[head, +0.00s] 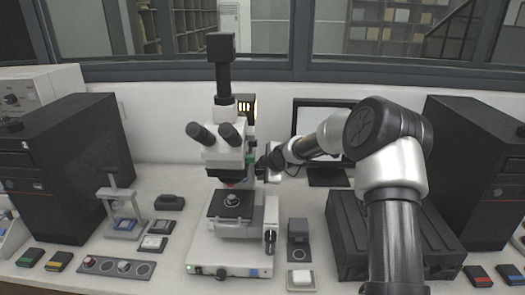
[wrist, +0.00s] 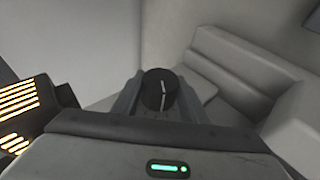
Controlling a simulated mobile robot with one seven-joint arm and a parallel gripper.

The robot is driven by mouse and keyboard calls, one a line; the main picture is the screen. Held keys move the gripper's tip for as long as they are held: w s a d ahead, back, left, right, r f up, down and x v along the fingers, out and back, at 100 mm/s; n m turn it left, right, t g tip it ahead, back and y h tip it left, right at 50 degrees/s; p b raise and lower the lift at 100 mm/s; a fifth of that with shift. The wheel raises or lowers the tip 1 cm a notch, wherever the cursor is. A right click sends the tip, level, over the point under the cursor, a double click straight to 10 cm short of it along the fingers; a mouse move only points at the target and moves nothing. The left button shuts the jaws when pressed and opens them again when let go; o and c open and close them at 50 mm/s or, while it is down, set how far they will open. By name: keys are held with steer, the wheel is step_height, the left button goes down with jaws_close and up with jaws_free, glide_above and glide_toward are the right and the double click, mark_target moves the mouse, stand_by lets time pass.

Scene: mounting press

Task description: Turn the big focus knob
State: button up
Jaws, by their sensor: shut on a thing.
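The white microscope (head: 236,150) stands upright on the bench, its black eyepieces facing me. My gripper (head: 262,164) is at the right side of its upper body. In the wrist view, a round black knob (wrist: 159,88) with a white line on its face sits between the two fingers of my gripper (wrist: 158,98). The fingers are shut on the knob, one on each side. The white line stands nearly upright. In the head view the knob is hidden by my gripper and wrist.
A dark box with lit yellow stripes (wrist: 18,104) is close at the left in the wrist view. A monitor (head: 322,122) stands behind my arm. Black cases (head: 345,235) stand right of the microscope. A small stand (head: 119,196) is at its left.

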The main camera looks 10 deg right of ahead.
steer(key=r+g+p, duration=0.1)
steer(key=p, duration=0.2)
steer(key=shift+f+m+g+p, duration=0.35)
steer(key=shift+g+p, duration=0.3)
steer(key=shift+g, duration=0.25)
steer(key=shift+f+g+y, duration=0.1)
steer(key=shift+g+y, duration=0.2)
steer(key=shift+g, duration=0.4)
steer(key=shift+m+g, duration=0.25)
steer(key=shift+g, duration=0.65)
steer(key=o, duration=1)
steer(key=shift+o, duration=0.2)
